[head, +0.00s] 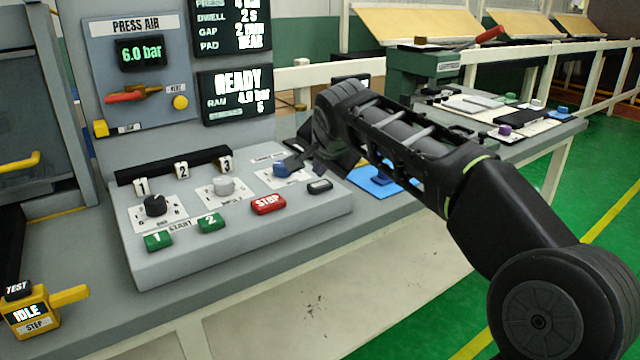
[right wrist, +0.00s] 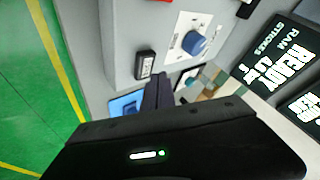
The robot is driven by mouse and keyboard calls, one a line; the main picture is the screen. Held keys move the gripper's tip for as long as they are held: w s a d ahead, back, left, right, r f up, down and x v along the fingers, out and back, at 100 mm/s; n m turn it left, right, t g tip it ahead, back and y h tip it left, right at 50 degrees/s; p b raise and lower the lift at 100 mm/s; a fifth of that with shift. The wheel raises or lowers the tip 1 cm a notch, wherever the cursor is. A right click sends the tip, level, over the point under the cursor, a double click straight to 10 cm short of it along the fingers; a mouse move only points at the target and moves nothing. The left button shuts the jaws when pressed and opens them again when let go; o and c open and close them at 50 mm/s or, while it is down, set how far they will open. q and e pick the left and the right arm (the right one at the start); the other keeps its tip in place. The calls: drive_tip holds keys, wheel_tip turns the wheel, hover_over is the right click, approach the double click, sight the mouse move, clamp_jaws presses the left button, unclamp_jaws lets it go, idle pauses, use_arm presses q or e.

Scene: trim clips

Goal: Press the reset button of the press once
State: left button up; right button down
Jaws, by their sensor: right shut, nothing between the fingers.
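The press control box (head: 240,230) stands on the grey bench, with its top panel facing up. At its right end, right of the red STOP button (head: 268,204), is a small black button with a pale label (head: 320,186); it looks like the reset button, though its label is too small to read. It also shows in the right wrist view (right wrist: 145,65). My right gripper (head: 303,161) is over the box's right end, near the blue knob (head: 281,169). Its fingers (right wrist: 157,88) are shut and empty, apart from the black button. My left gripper is out of view.
Green START buttons (head: 211,222) and two other knobs (head: 223,187) sit left of STOP. A display reading READY (head: 237,92) is behind. A blue mat (head: 375,184) lies right of the box. A side table (head: 530,130) with small parts stands at right.

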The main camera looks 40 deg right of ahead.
sight(321, 186)
idle(0.7)
drive_tip(key=shift+f+b, duration=0.45)
drive_tip(key=shift+f+b, duration=0.5)
drive_tip(key=shift+f, duration=0.05)
idle(0.6)
drive_tip(key=shift+r, duration=0.1)
drive_tip(key=shift+r+p, duration=0.8)
drive_tip(key=shift+r, duration=0.1)
wheel_tip(321, 186, up, 5)
drive_tip(key=p, duration=0.4)
idle(1.0)
